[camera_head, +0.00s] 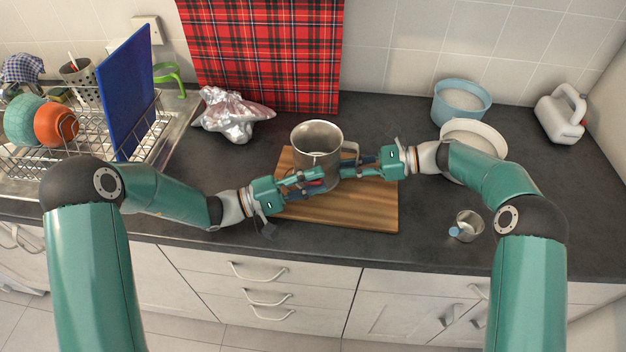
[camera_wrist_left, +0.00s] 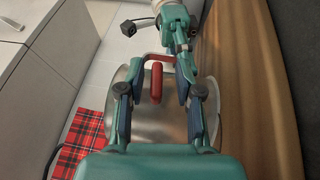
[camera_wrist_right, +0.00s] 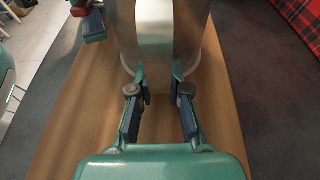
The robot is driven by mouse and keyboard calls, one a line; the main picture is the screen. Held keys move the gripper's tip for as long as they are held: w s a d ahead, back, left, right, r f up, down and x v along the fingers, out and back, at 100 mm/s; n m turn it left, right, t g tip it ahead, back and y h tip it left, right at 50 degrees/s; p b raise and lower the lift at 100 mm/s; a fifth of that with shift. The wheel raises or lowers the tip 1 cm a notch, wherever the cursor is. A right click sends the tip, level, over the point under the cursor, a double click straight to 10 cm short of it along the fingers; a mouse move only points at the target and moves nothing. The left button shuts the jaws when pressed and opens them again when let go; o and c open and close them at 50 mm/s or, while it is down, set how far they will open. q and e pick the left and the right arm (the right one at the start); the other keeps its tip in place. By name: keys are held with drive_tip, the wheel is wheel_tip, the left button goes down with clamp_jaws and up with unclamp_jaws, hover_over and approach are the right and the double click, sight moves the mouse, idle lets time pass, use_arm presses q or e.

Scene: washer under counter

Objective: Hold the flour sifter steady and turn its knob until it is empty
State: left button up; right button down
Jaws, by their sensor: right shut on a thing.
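The metal flour sifter (camera_head: 316,137) stands upright over the wooden board (camera_head: 365,213); its contents are not clear. My right gripper (camera_head: 344,170) is shut on the sifter's handle from the right; the right wrist view shows the handle strap (camera_wrist_right: 158,35) between its fingers. The red knob (camera_wrist_left: 156,82), on a red crank, shows on the sifter's side in the left wrist view. My left gripper (camera_wrist_left: 157,88) is open, one finger on each side of the knob, with visible gaps. In the head view my left gripper (camera_head: 322,178) partly hides the knob and the sifter's lower side.
A dish rack (camera_head: 85,130) with a blue board (camera_head: 125,90) stands at left. Crumpled foil (camera_head: 233,115) lies behind the board.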

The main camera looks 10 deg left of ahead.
use_arm(q)
drive_tip(key=v, duration=1.2)
drive_tip(key=shift+w+f, duration=0.1)
drive_tip(key=shift+s+d+r+n+t, duration=0.2)
drive_tip(key=shift+s+n+t, duration=0.15)
drive_tip(key=shift+t, duration=0.15)
drive_tip(key=shift+s+d+r+n+t, duration=0.15)
drive_tip(key=shift+s+d+n+t, duration=0.15)
drive_tip(key=shift+t, duration=0.2)
drive_tip(key=s+n+t+y, duration=0.2)
drive_tip(key=y, duration=0.1)
drive_tip(key=shift+s+d+r+n+t, duration=0.15)
drive_tip(key=shift+d+n+t, duration=0.15)
drive_tip(key=shift+t, duration=0.1)
drive_tip(key=shift+s+d+n+t+y, duration=0.1)
drive_tip(key=shift+s+n+t+y, duration=0.3)
drive_tip(key=shift+s+y, duration=0.15)
drive_tip(key=shift+w+d, duration=0.35)
drive_tip(key=shift+d, duration=0.05)
drive_tip(key=x, duration=1)
drive_tip(key=shift+w+d, duration=0.2)
drive_tip(key=shift+w, duration=0.2)
